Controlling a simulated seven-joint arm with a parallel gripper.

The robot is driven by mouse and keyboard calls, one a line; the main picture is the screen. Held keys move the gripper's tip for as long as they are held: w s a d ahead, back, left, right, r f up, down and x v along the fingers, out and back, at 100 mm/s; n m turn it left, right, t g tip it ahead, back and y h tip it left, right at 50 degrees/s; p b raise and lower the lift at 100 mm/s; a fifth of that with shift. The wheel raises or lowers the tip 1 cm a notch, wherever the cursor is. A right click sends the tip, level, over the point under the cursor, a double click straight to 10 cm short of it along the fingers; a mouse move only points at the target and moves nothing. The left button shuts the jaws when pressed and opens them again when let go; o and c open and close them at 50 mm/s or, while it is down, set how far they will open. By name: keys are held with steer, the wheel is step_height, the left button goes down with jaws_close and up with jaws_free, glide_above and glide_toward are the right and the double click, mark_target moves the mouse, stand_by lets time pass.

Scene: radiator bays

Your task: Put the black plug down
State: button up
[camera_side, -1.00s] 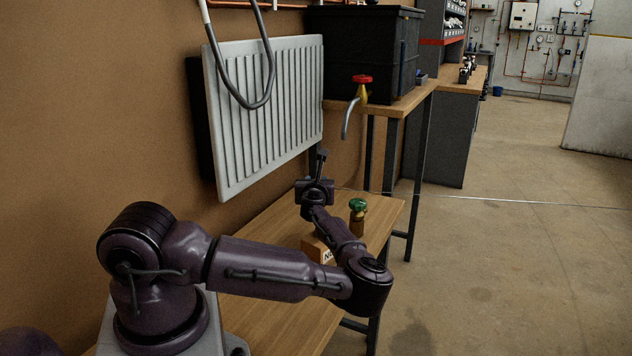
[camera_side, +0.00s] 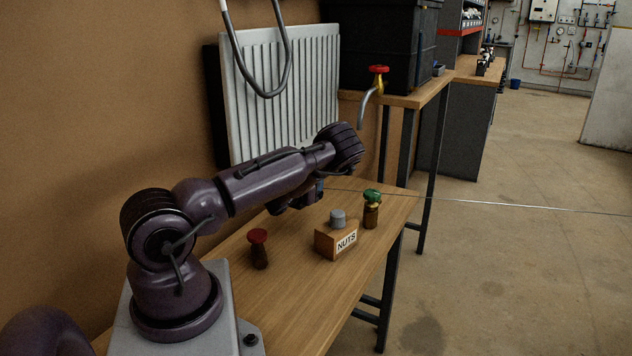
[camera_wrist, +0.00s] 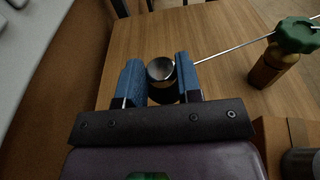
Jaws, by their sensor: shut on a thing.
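My gripper (camera_wrist: 160,82) is shut on the black plug (camera_wrist: 162,93), a dark round piece with a shiny metallic top. The blue fingers press it from both sides in the wrist view. In the side view my gripper (camera_side: 318,190) points down over the far part of the wooden bench (camera_side: 300,290). The plug is mostly hidden there by my own arm, and I cannot tell whether it touches the bench.
A green-topped brass fitting (camera_side: 371,212) stands right of my gripper. Nearer are the NUTS box (camera_side: 328,243) with a grey piece (camera_side: 338,219) on top, and a red-topped piece (camera_side: 258,250). The radiator (camera_side: 285,95) hangs behind. A thin pale line (camera_side: 500,204) crosses rightward.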

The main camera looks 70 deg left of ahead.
steer(key=shift+f, duration=2.9)
steer(key=shift+f, duration=0.35)
steer(key=o, duration=1)
